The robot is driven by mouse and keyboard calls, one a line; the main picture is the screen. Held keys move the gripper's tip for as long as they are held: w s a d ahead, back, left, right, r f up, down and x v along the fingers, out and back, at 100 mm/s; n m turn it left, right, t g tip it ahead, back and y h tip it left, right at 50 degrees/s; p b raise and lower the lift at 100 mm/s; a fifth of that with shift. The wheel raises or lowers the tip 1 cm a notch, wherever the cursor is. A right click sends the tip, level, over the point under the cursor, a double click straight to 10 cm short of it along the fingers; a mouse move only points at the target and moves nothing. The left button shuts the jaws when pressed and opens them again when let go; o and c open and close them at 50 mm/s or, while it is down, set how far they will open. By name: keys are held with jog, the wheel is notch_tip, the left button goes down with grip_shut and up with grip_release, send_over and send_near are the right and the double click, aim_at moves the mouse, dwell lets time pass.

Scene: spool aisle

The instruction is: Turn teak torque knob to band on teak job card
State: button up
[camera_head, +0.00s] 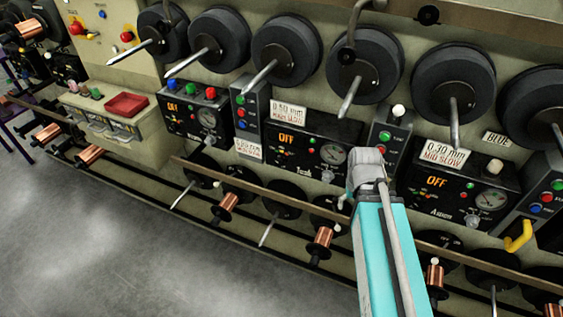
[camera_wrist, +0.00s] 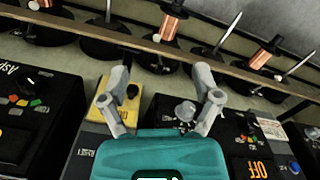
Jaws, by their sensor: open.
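The Teak panel (camera_head: 300,172) is a black box with an orange OFF display and a round gauge (camera_head: 333,155). A pale knob (camera_head: 327,177) sits below the gauge. A white card (camera_head: 289,113) above the panel seems to read 0.50 mm and MAIN SLOW; its band is too small to read surely. In the wrist view, the picture is upside down and my gripper (camera_wrist: 162,85) is open and empty. A pale grey knob (camera_wrist: 185,110) shows between its fingers, nearer the right one. I cannot tell the gap between them. The fingers are mostly hidden in the head view.
The Aspen panel (camera_head: 455,195), with its own card (camera_head: 443,153), is to the right. A yellow handle (camera_head: 518,236) juts out there. Another card (camera_head: 248,149) is left of the Teak panel. Spindles jut out above; a rail (camera_head: 250,190) and copper spools run below.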

jog(key=n+t+h+b, duration=0.6)
jog(key=n+t+b, duration=1.1)
jog(key=n+b, duration=1.05)
send_near(279, 163)
jog(key=s, duration=0.1)
jog(key=s+a, duration=0.1)
jog(key=shift+s+r+n+p, duration=0.15)
jog(key=shift+s+n+p, duration=0.2)
jog(key=shift+s, duration=0.05)
jog(key=x, duration=1.3)
jog(key=shift+w+d, duration=0.1)
jog(key=shift+w, duration=0.3)
